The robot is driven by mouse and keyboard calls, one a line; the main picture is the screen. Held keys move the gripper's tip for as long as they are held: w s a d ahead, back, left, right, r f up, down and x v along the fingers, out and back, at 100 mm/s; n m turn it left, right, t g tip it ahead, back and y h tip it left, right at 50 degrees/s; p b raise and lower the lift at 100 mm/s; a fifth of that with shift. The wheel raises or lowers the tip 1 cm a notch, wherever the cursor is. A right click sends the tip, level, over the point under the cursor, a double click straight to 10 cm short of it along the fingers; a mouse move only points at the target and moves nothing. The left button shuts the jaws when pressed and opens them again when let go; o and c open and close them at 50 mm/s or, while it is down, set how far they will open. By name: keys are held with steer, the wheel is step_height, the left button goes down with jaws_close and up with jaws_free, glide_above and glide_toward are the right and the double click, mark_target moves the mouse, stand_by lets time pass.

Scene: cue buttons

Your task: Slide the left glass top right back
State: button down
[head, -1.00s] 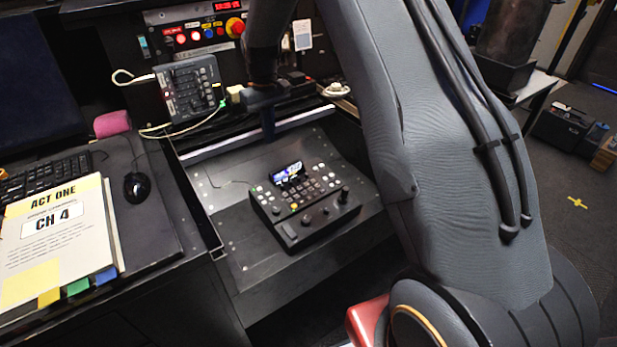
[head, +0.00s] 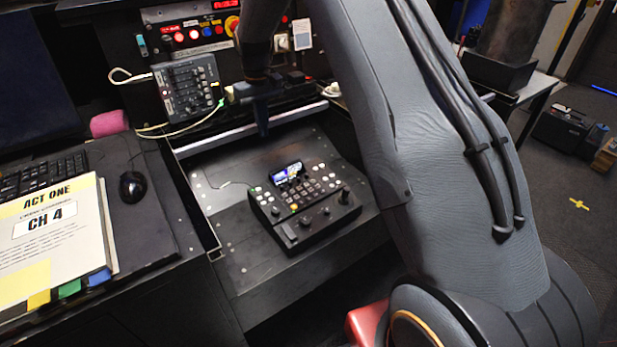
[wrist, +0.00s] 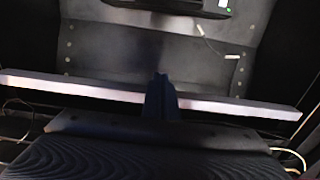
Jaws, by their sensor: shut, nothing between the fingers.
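My gripper (head: 263,130) is shut and empty, pointing down at the bar's middle. In the wrist view its fingers (wrist: 160,92) overlap the bar. I cannot tell whether they touch it.
A black control unit (head: 303,205) with buttons and a joystick sits in the bay. A fader box (head: 190,88) with cables stands behind at left. A binder (head: 50,245), mouse (head: 132,186) and keyboard (head: 40,175) lie left of the bay.

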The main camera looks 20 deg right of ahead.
steer(key=shift+w+a+b, duration=0.25)
steer(key=shift+w+b, duration=0.2)
steer(key=shift+w, duration=0.5)
step_height(320, 180, up, 9)
steer(key=s+p, duration=0.2)
steer(key=p, duration=0.4)
steer(key=shift+s+d, duration=0.3)
steer(key=shift+d, duration=0.05)
steer(key=s+d+m, duration=0.1)
steer(key=s+d, duration=0.1)
steer(key=s, duration=1.6)
steer(key=s+d+m+t, duration=0.1)
steer(key=s+d+m, duration=0.1)
steer(key=s, duration=1.6)
steer(key=shift+s+d+f, duration=0.25)
steer(key=shift+s+d, duration=0.1)
steer(key=shift+d, duration=0.35)
